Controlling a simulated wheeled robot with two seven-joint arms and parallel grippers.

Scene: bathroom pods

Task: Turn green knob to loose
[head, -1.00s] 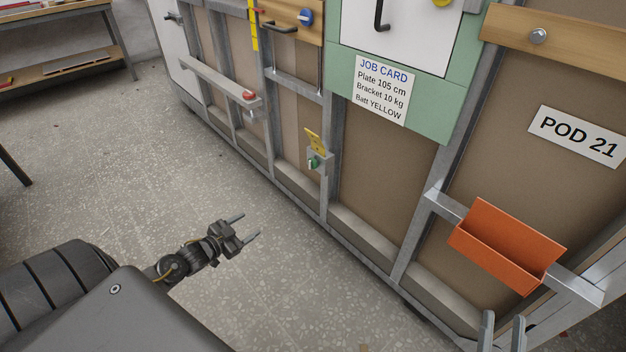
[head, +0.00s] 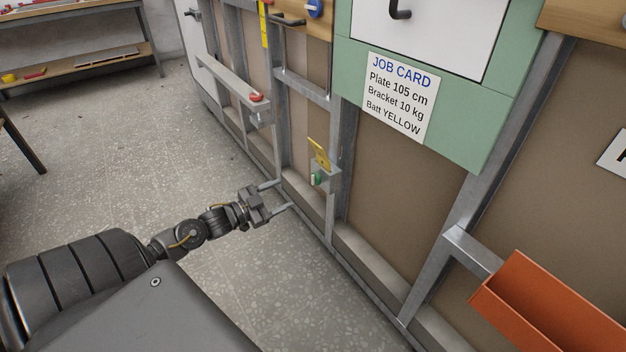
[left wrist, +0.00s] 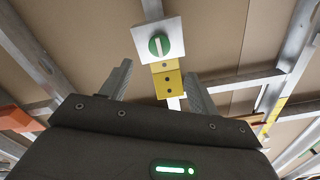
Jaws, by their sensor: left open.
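The green knob (head: 316,179) sits on a small grey box (head: 329,180) low on the pod wall's metal frame, with a yellow bracket (head: 319,155) beside it. In the left wrist view the knob (left wrist: 159,46) is a green disc with a pale bar across it, on a light square plate (left wrist: 178,33). My left gripper (head: 284,196) is open and empty, to the left of the knob and a little lower, apart from it. In the left wrist view its two fingers (left wrist: 158,82) stand either side of the yellow bracket. My right gripper does not show now.
An orange bin (head: 530,310) sticks out from the wall at lower right. A metal ledge with a red knob (head: 256,97) juts out above and left of the green knob. The job card (head: 396,97) hangs on a green panel. Open floor (head: 150,180) lies to the left.

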